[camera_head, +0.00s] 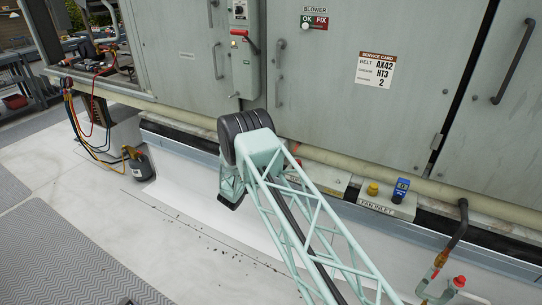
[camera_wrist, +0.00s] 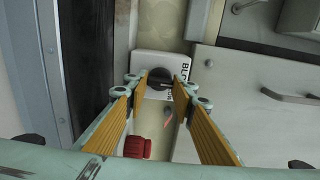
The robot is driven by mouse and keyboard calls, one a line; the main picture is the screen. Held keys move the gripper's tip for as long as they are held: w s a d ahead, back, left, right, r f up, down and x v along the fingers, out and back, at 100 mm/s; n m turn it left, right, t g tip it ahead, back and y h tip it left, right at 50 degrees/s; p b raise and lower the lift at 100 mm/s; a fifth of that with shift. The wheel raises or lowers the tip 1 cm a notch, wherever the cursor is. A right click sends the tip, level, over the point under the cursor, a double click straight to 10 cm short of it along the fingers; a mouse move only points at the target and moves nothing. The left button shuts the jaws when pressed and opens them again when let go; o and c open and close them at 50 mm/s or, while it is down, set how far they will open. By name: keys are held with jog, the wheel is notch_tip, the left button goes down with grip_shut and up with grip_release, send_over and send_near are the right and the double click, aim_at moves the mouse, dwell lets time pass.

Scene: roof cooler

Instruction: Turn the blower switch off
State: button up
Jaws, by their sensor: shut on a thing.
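The blower switch is a black rotary knob (camera_wrist: 158,78) on a white plate (camera_wrist: 172,59) in the wrist view. The plate's lettering is partly covered, with "BLO" showing at its right. My gripper (camera_wrist: 159,86) has its fingertips on either side of the knob and is shut on it. The fingers carry ribbed orange pads. The pointer mark of the knob is too small to read. In the head view my arm hides the gripper and I cannot make out the switch. A "BLOWER" sign (camera_head: 315,20) with an OK/FIX tag is on the cabinet door at the top.
A grey box with a red lever (camera_head: 241,36) is on the cabinet, left of the sign. A service card (camera_head: 376,70) is on the door. A red object (camera_wrist: 137,147) sits below the knob in the wrist view. Gauge hoses (camera_head: 85,135) hang at left; the walkway (camera_head: 75,255) is open.

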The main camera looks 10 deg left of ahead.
jog(key=o, duration=0.9)
jog(key=shift+s+a, duration=0.1)
jog(key=shift+s, duration=0.05)
jog(key=shift+v, duration=5.85)
